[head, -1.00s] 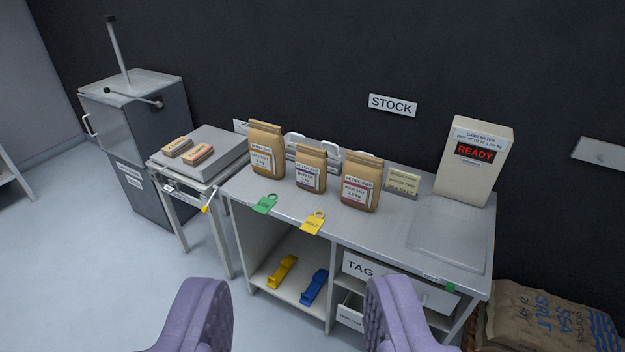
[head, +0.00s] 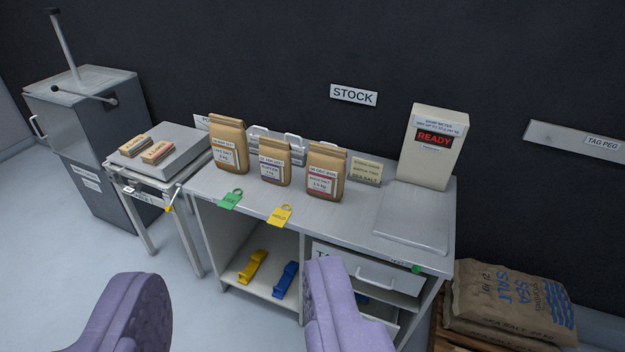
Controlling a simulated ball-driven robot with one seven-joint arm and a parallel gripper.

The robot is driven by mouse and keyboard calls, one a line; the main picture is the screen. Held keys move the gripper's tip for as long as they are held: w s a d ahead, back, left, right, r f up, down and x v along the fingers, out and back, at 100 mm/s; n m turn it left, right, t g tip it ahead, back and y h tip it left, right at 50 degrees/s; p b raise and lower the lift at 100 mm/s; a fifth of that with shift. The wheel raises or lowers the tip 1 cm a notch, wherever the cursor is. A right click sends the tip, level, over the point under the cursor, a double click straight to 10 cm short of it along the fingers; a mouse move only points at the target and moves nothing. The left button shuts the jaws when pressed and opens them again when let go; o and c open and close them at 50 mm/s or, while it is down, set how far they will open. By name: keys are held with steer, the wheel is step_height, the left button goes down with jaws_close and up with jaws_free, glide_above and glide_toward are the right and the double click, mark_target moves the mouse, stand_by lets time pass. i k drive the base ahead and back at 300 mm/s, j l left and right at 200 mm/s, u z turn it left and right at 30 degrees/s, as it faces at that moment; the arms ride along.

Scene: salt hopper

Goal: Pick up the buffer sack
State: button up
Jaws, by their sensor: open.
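Three upright brown paper sacks stand in a row on the grey bench (head: 330,215): a left sack (head: 229,165), a smaller middle sack (head: 274,168) and a right sack (head: 325,180). The middle sack's label seems to read "BUFFER", but the print is small and I cannot be sure. My gripper (head: 236,285) shows as two purple padded fingers at the bottom of the view. It is open and empty, apart from the sacks and on the near side of the bench.
A green tag (head: 230,201) and a yellow tag (head: 280,216) lie at the bench's front edge. A "READY" meter (head: 433,150) stands at the back right. A scale table (head: 160,160) is at left. Large salt sacks (head: 512,300) lie at lower right.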

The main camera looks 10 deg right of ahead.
mark_target(275, 159)
steer(key=i+j+z, duration=0.25)
steer(key=i+j, duration=0.85)
steer(key=i, duration=0.5)
steer(key=i+j+z, duration=0.3)
steer(key=i+j, duration=1.15)
steer(key=i, duration=0.05)
